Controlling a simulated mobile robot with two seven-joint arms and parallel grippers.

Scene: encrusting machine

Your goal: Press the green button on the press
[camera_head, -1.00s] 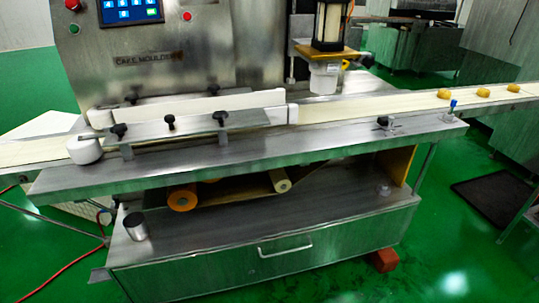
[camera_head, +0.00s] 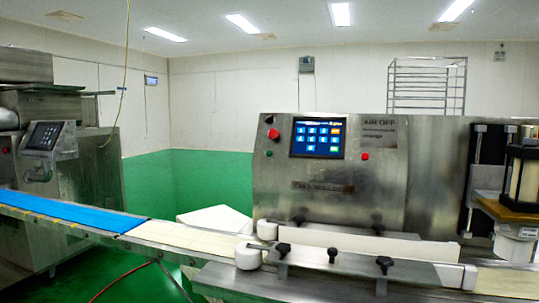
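The press (camera_head: 385,190) is a steel machine with an upright panel on the right half of the view. The panel carries a blue touch screen (camera_head: 318,138). A red round button (camera_head: 273,134) is left of the screen, and a small green button (camera_head: 269,154) is just below it. Another small red button (camera_head: 365,156) is right of the screen. Neither of my grippers shows in the head view.
A conveyor belt (camera_head: 190,238) runs in front of the press, with white guides and black knobs. A blue belt section (camera_head: 70,214) lies at the left. Another machine (camera_head: 60,190) with a small screen stands far left. A wire rack (camera_head: 427,88) stands behind.

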